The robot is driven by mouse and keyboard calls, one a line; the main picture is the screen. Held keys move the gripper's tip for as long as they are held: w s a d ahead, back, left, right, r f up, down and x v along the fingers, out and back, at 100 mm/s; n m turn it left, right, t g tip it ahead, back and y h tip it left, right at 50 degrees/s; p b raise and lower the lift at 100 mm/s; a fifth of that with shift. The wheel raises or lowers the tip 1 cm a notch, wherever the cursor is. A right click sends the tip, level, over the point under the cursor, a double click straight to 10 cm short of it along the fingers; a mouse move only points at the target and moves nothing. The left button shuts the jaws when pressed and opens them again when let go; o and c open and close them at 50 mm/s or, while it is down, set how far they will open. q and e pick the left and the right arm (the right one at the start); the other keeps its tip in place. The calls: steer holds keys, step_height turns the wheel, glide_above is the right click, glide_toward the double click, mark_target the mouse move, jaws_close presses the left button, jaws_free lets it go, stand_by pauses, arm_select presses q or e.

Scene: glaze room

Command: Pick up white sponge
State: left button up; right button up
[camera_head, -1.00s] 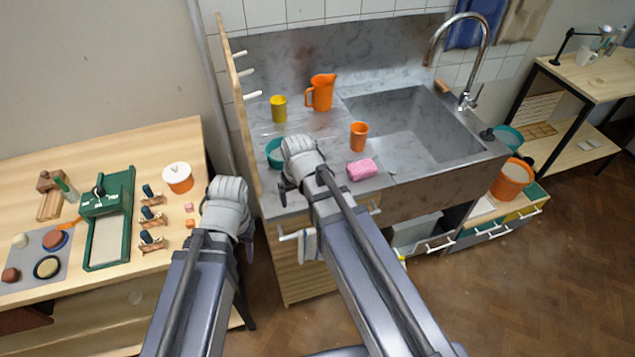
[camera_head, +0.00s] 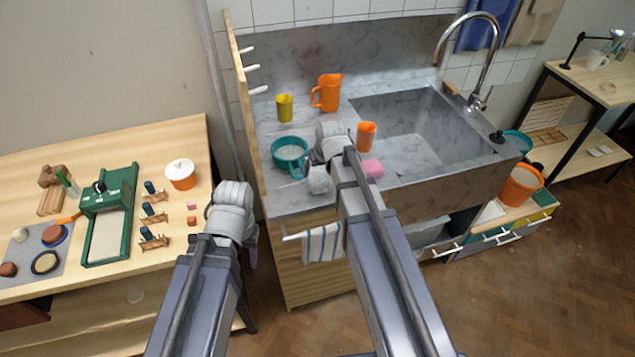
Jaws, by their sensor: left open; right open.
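I cannot make out a white sponge for certain; a pink sponge-like block (camera_head: 373,168) lies on the metal counter, partly behind my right arm. My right gripper (camera_head: 319,178) is over the front of the counter, between the teal bowl (camera_head: 290,142) and the pink block. It is open, with nothing visibly held, and its own wrist hides part of the counter. My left gripper (camera_head: 230,215) is open in the gap between the wooden table and the sink unit, with its fingers mostly hidden.
An orange cup (camera_head: 366,136), orange jug (camera_head: 328,92) and yellow cup (camera_head: 285,107) stand on the counter. The sink basin (camera_head: 420,125) is at right. A wooden side panel (camera_head: 245,110) with pegs edges the counter. A striped towel (camera_head: 322,243) hangs in front.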

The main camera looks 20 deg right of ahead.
mark_target(318, 179)
steer(key=b+x, duration=0.4)
steer(key=shift+s+a+f, duration=0.25)
steer(key=shift+f, duration=0.1)
steer(key=shift+w+f+b, duration=0.2)
steer(key=shift+f+b, duration=0.15)
steer(key=shift+b, duration=0.1)
steer(key=shift+r, duration=0.1)
steer(key=shift+c, duration=0.5)
steer(key=c, duration=1.3)
steer(key=shift+o, duration=0.2)
steer(key=shift+r, duration=0.1)
